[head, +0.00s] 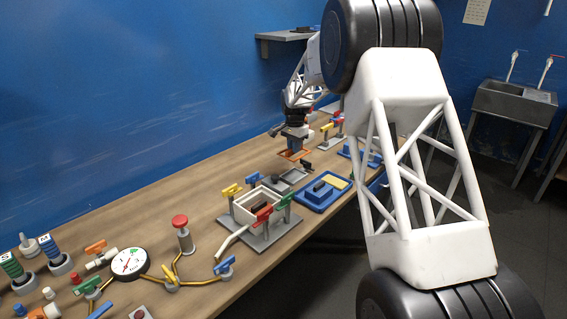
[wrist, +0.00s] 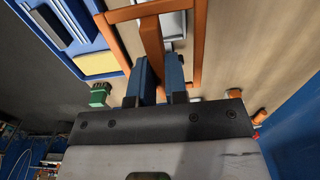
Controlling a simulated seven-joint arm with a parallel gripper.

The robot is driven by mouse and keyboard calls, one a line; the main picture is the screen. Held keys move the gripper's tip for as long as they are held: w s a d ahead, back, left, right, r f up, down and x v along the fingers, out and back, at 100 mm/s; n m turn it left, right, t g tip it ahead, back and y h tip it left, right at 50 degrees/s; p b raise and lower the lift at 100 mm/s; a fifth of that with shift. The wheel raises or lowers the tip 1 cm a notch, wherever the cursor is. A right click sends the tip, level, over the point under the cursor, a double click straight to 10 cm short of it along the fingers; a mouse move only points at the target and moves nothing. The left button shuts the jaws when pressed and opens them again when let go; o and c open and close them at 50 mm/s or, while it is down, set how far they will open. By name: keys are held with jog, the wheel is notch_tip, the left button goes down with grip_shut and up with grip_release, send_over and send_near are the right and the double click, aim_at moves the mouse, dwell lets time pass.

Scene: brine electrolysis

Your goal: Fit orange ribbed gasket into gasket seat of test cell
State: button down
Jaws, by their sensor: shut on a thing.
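The orange gasket (head: 284,155) is a thin rectangular frame, seen near the far middle of the bench. In the wrist view the gasket (wrist: 198,40) has a middle bar running between my blue fingers. My gripper (head: 295,148) is shut on that bar; it also shows in the wrist view (wrist: 161,82). I cannot tell whether the gasket touches the bench. The test cell (head: 276,237) is a pale open box on a grey base with yellow, red and green clamps, nearer the head camera than the gripper. Its gasket seat is too small to make out.
A blue tray (head: 313,207) with a yellow pad lies right of the cell; it also shows in the wrist view (wrist: 108,40). A grey tray (head: 291,176) lies between cell and gripper. A red-topped post (head: 184,238) and a round gauge (head: 129,264) stand at near left.

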jog(key=s+a+r, duration=0.4)
jog(key=s+a, duration=0.4)
jog(key=s, duration=0.3)
notch_tip(320, 180, up, 3)
send_over(259, 204)
jog(key=shift+f, duration=0.1)
jog(key=shift+f, duration=0.1)
jog(key=shift+f, duration=3.05)
jog(key=shift+f, duration=1.85)
jog(key=shift+f, duration=0.2)
